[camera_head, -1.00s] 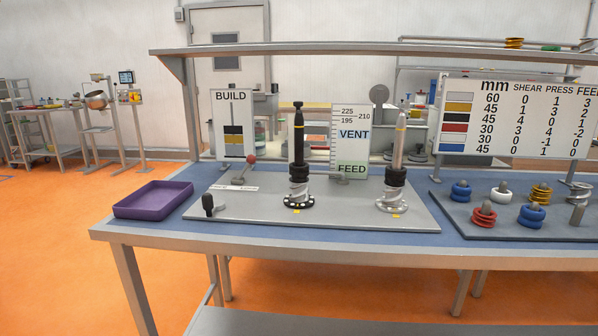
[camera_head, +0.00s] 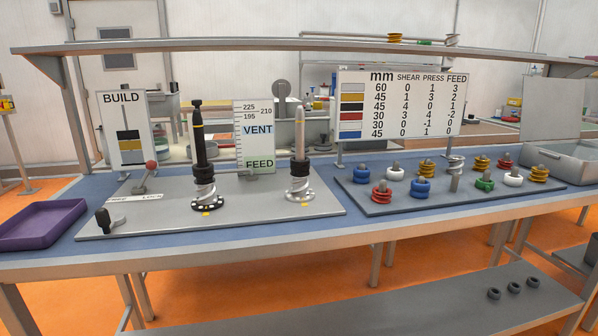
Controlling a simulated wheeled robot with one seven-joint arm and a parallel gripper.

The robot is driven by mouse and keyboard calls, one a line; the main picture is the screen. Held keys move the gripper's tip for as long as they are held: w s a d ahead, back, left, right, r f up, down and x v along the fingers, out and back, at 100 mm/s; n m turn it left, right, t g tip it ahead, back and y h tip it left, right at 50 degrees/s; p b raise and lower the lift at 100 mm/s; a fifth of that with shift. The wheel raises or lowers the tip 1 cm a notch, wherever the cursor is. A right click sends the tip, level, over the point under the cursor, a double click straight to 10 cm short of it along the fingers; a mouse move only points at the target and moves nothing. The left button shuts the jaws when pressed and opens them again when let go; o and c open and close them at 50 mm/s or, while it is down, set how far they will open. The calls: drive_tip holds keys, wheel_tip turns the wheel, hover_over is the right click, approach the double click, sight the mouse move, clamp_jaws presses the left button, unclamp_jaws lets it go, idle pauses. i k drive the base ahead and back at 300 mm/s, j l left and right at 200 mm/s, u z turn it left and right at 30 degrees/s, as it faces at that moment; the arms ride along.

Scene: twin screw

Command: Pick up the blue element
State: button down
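Two blue ring-shaped elements sit on pegs of the dark grey board on the right part of the bench. One blue element (camera_head: 361,174) is at the board's back left corner. The other blue element (camera_head: 420,187) is in the front row, right of a red element (camera_head: 381,195). A white element (camera_head: 394,173) and a yellow element (camera_head: 427,169) sit behind. Two upright shafts stand on the grey plate: the left shaft (camera_head: 199,150) is mostly black, the right shaft (camera_head: 300,140) has a pale upper part. My gripper is not in view.
A purple tray (camera_head: 40,224) lies at the bench's left end. A red-knobbed lever (camera_head: 148,176) and signs stand on or behind the plate. A table sign (camera_head: 402,108) stands behind the board. A grey bin (camera_head: 565,160) is at the right. An overhead shelf (camera_head: 290,42) spans the bench.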

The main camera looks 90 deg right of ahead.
sight(359, 177)
drive_tip(key=k+l+z, duration=0.1)
drive_tip(key=k+l, duration=0.4)
drive_tip(key=l, duration=0.15)
drive_tip(key=k+l+z, duration=0.15)
drive_tip(key=l, duration=0.2)
drive_tip(key=k+l+z, duration=0.1)
drive_tip(key=k+l, duration=0.2)
drive_tip(key=l, duration=0.1)
